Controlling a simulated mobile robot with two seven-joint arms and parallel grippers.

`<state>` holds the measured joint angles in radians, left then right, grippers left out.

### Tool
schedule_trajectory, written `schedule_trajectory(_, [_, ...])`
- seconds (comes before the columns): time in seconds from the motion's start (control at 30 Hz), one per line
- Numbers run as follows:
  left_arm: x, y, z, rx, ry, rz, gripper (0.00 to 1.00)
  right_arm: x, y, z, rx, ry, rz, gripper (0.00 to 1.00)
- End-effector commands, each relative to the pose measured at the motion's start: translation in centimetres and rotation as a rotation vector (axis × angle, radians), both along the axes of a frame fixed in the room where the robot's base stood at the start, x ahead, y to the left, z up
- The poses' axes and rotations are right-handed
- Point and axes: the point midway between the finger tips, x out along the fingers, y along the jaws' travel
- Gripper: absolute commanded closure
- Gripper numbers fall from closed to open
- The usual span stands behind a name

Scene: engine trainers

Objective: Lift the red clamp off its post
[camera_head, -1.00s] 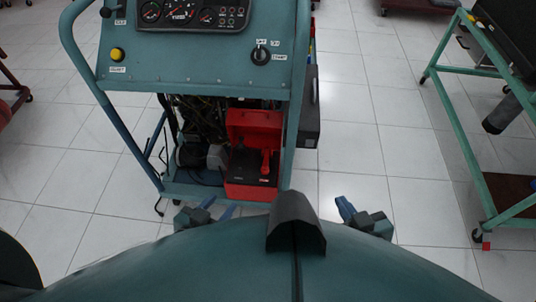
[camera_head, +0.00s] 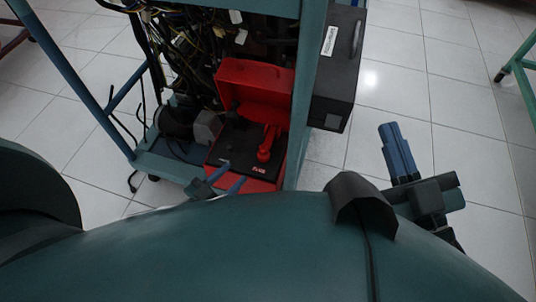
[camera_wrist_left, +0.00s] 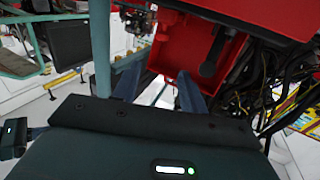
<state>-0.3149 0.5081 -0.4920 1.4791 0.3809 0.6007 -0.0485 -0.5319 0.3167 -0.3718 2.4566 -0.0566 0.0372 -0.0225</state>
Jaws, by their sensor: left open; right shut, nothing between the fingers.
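The red clamp (camera_head: 266,143) stands on the black top of a battery (camera_head: 238,148), which sits in a red box (camera_head: 255,80) with its lid raised. The post under the clamp is hidden. My left gripper (camera_head: 223,182) is open and empty at the near left edge of the box, below and left of the clamp. In the left wrist view its two blue fingers (camera_wrist_left: 160,92) are apart, with the red box (camera_wrist_left: 185,45) beyond them. I cannot make out the clamp there. My right gripper (camera_head: 396,150) is shut and empty, right of the cart.
The cart's teal post (camera_head: 306,90) rises just right of the box, with a black case (camera_head: 338,70) beyond it. Wires (camera_head: 190,45) hang behind and left of the box. A grey part (camera_head: 207,128) sits close to its left. Open floor (camera_head: 460,150) lies to the right.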

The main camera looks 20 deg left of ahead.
Motion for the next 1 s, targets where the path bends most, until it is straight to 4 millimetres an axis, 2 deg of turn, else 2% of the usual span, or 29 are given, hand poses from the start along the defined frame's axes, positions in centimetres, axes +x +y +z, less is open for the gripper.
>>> schedule_trajectory(0.03, [0.0,0.0,-1.2,0.000,-0.001,0.000,0.57,-0.1,0.1,-0.4,0.012,-0.019,0.009,1.00])
schedule_trajectory(0.27, [1.0,-0.4,-1.3,-0.002,-0.005,0.001,0.57,0.0,0.1,0.7,0.023,-0.070,0.020,1.00])
schedule_trajectory(0.7, [8.9,-4.1,-1.5,-0.004,-0.005,0.001,0.57,0.0,-0.3,4.2,-0.011,-0.373,0.026,1.00])
schedule_trajectory(0.83, [10.6,-4.8,-1.4,-0.001,-0.005,0.001,0.57,-0.2,-0.3,5.1,-0.020,-0.450,0.028,1.00])
schedule_trajectory(1.0, [11.8,-5.4,-1.3,-0.001,-0.003,0.001,0.57,-0.5,-0.4,5.9,-0.025,-0.505,0.029,1.00])
